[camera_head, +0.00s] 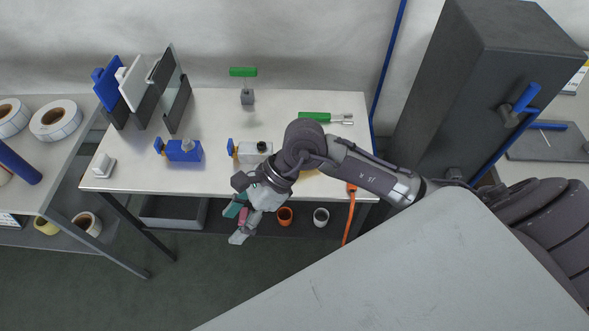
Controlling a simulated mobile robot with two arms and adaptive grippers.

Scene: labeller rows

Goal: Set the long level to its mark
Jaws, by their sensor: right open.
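I cannot tell for sure which thing is the long level, and I see no clear mark. A green bar (243,72) stands on a small grey block (247,97) at the back of the white table (290,103). A green-handled tool (318,117) lies flat at the table's back right. A blue device (183,150) and a white device (253,151) stand near the front. My right gripper (240,223) hangs open and seemingly empty past the table's front edge, below the white device. My right arm hides part of the table's front right. My left gripper is out of view.
Upright panels (140,83) stand at the table's back left. A small white block (103,163) sits at the front left corner. A side table (48,172) with label rolls is at left. A tall grey cabinet (470,80) is at right.

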